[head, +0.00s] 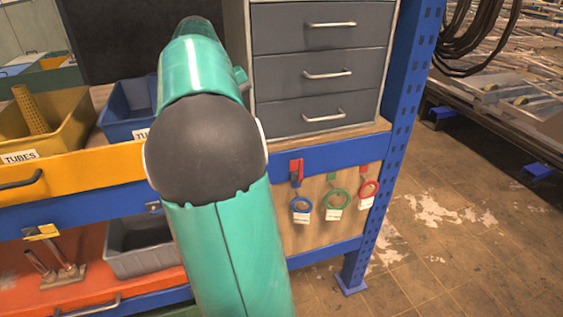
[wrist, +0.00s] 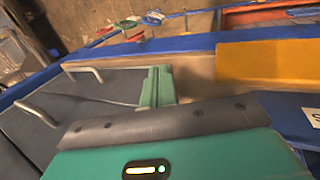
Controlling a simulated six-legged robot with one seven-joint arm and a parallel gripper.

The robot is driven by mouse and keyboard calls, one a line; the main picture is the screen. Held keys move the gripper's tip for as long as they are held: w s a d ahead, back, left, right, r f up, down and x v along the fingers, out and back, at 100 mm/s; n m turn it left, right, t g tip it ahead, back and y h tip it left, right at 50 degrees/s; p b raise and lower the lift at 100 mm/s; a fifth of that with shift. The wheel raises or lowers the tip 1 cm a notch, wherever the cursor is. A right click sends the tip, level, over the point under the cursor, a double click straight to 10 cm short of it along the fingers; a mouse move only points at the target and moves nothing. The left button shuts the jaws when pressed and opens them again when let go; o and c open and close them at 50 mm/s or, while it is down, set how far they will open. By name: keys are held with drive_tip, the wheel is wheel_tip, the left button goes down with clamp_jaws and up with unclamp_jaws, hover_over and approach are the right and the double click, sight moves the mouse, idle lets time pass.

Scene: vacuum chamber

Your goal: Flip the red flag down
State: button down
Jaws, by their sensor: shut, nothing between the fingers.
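The red flag (head: 296,166) stands up at the blue front beam of the workbench, just above the hanging rings in the head view. A small red piece near the top of the wrist view (wrist: 105,30) looks like the same flag, but it is too small to be sure. My gripper (wrist: 158,84) shows in the wrist view as green fingers closed together, with nothing between them. It is over the bench by the grey drawers, apart from the red piece.
Grey drawers (head: 318,75) with protruding handles stand on the bench. Blue, green (head: 337,198) and red rings with tags hang below the beam. A yellow bin (head: 62,115) and blue bin (head: 128,110) are left. Open floor (head: 440,225) lies right of the blue post (head: 403,90).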

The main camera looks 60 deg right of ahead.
approach(282, 161)
wheel_tip(282, 161, down, 7)
drive_tip(key=s+a, duration=0.1)
drive_tip(key=a, duration=0.2)
drive_tip(key=s+d, duration=0.2)
drive_tip(key=shift+s+d, duration=0.2)
drive_tip(key=shift+s, duration=0.15)
drive_tip(key=shift+s+d, duration=0.1)
drive_tip(key=shift+d, duration=0.1)
